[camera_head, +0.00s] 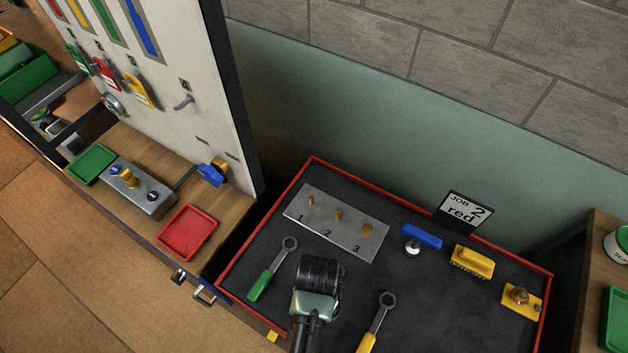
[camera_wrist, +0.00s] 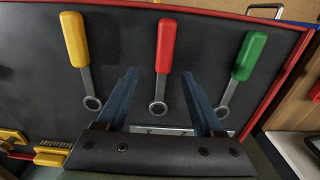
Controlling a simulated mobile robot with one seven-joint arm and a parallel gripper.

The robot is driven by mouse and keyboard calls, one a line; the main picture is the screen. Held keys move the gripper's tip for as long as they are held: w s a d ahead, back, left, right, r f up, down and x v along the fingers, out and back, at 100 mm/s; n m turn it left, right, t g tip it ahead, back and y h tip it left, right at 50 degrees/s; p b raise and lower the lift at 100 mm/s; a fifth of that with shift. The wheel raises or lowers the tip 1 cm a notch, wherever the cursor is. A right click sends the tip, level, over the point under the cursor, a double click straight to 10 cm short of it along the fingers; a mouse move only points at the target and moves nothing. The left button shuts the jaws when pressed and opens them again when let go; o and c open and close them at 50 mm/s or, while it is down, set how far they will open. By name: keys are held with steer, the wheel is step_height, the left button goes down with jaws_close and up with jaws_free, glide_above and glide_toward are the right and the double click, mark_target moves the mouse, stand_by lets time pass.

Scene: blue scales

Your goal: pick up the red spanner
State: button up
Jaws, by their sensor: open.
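The red spanner (camera_wrist: 166,52) lies on the dark mat in the wrist view, its red handle pointing to the top and its grey ring end toward the bottom. My gripper (camera_wrist: 160,82) is open, with one finger to each side of the red spanner's shaft. I cannot tell its height above the mat. In the head view my gripper (camera_head: 318,290) is over the tray, between the green spanner (camera_head: 262,284) and the yellow spanner (camera_head: 368,340). The red spanner is hidden there behind my arm.
The dark tray (camera_head: 308,160) has a raised red rim. A metal plate (camera_head: 300,212) with numbered pegs, a blue-handled tool (camera_head: 422,236), a yellow brush (camera_head: 472,262) and a yellow block (camera_head: 522,298) share it. A "JOB 2 red" card (camera_head: 464,212) stands at its back edge.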

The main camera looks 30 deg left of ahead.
steer(key=shift+a+f+p, duration=0.15)
steer(key=shift+f+p, duration=0.1)
steer(key=shift+f, duration=1.1)
steer(key=shift+a+f+p, duration=0.15)
steer(key=shift+f+p, duration=0.1)
steer(key=shift+f, duration=1.1)
jaws_close()
